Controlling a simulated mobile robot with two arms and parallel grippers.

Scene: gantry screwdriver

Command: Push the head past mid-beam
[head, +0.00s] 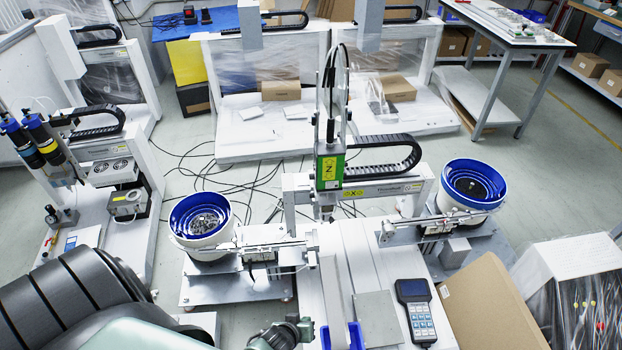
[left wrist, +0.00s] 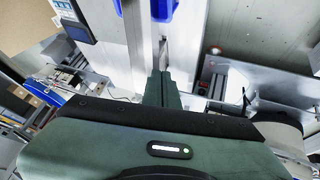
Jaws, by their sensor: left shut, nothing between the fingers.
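The gantry head (head: 330,167), a green and black block with a yellow label, rides on the pale horizontal beam (head: 392,189). It sits left of the beam's middle, with a cable loop rising above it. My left gripper (head: 290,330) is low in the head view, in front of the machine and well apart from the head. In the left wrist view its dark green fingers (left wrist: 160,88) are together with nothing between them. The left arm hides the lower left of the head view. My right gripper is not in view.
Blue-rimmed feeder bowls stand left (head: 201,220) and right (head: 470,185) of the gantry. A black cable chain (head: 385,152) curves behind the beam. A handheld keypad (head: 415,310) and blue bins (head: 355,336) lie in front. A cardboard box (head: 490,300) stands at the right.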

